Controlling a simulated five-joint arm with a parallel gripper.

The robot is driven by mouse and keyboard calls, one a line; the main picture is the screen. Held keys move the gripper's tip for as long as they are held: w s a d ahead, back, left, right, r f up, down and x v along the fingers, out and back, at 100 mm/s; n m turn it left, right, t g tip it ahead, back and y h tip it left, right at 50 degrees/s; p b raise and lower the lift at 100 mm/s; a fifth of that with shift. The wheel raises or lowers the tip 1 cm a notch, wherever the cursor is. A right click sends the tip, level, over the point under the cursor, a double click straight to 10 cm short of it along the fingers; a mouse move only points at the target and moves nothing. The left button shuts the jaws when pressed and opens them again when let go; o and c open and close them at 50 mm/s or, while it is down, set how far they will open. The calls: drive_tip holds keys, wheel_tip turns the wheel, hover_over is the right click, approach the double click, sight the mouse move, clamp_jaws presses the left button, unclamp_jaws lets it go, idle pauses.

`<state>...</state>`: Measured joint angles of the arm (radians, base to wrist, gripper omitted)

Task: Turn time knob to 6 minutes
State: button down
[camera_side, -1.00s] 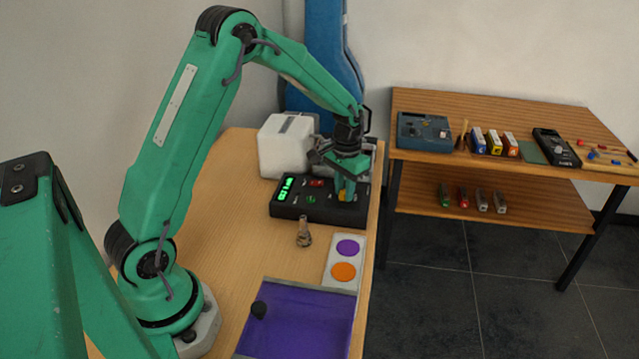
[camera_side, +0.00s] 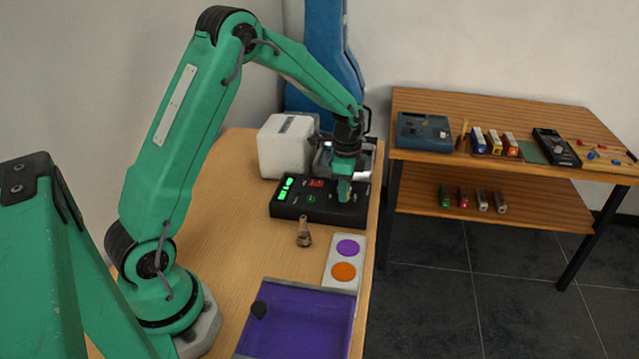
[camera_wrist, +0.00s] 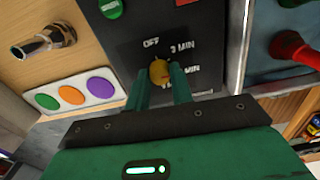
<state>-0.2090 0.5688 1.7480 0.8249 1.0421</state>
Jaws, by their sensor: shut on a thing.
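The black instrument box (camera_side: 330,216) lies on the wooden table, with a lit green display (camera_side: 284,189) whose digits I cannot read. In the wrist view its dark panel (camera_wrist: 130,46) shows the labels "OFF" and "3 MIN", and further "MIN" labels partly hidden by a finger. The yellow time knob (camera_wrist: 159,70) sits between my two green fingers. My gripper (camera_side: 344,196) points down at the box and is shut on the knob, which is mostly hidden in the side view. I cannot tell which mark the knob points to.
A white box (camera_side: 284,152) stands behind the instrument. A small metal piece (camera_side: 304,236) stands in front. A card with coloured discs (camera_side: 332,284) and a purple tray (camera_side: 290,340) lie nearer. Another table (camera_side: 480,100) with instruments stands to the right.

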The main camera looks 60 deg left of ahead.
drive_tip(key=shift+r+m, duration=0.1)
drive_tip(key=shift+m, duration=1.5)
drive_tip(key=c, duration=1.2)
unclamp_jaws()
drive_tip(key=shift+r, duration=3.9)
